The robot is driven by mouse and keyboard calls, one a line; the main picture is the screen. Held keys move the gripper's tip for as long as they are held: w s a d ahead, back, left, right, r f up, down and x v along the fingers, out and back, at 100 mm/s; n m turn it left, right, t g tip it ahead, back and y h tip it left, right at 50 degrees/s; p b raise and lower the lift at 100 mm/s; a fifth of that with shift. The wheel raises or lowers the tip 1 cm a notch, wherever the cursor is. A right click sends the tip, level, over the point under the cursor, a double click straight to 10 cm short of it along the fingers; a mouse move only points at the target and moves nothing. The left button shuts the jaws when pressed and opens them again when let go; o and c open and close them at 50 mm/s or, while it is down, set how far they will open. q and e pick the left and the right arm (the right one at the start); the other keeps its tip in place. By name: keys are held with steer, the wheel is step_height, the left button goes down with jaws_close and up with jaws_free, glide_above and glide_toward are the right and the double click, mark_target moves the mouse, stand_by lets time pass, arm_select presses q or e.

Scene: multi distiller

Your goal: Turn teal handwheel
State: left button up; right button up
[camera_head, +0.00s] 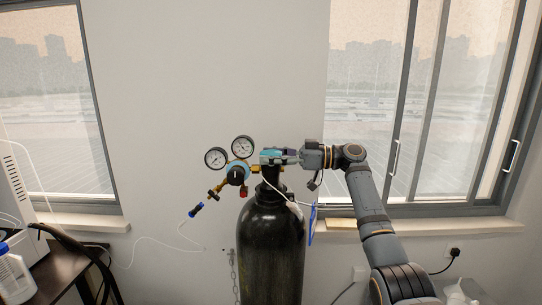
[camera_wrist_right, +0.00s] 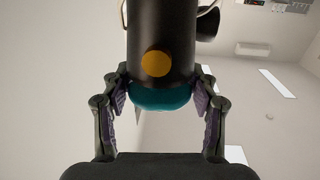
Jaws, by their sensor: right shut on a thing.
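The teal handwheel (camera_head: 271,153) sits on top of a black gas cylinder (camera_head: 271,250) in the head view. My right gripper (camera_head: 280,157) comes in from the right and is shut on the handwheel. In the right wrist view the teal handwheel (camera_wrist_right: 160,97) shows between the two fingers of the right gripper (camera_wrist_right: 160,100), below a dark cylindrical part with an orange round spot. The fingers lie on either side of the wheel, and part of it is hidden by the dark part. My left gripper is not in the head view.
A dark table (camera_head: 62,270) with a white bottle (camera_head: 14,275) stands at the left. Windows line the wall behind.

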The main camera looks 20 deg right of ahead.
steer(key=shift+n+g+p, duration=0.3)
steer(key=shift+n+g, duration=0.1)
steer(key=shift+g, duration=0.2)
steer(key=o, duration=1)
steer(key=v, duration=1.2)
steer(key=shift+w+f, duration=0.1)
steer(key=shift+f, duration=0.1)
steer(key=shift+d, duration=0.1)
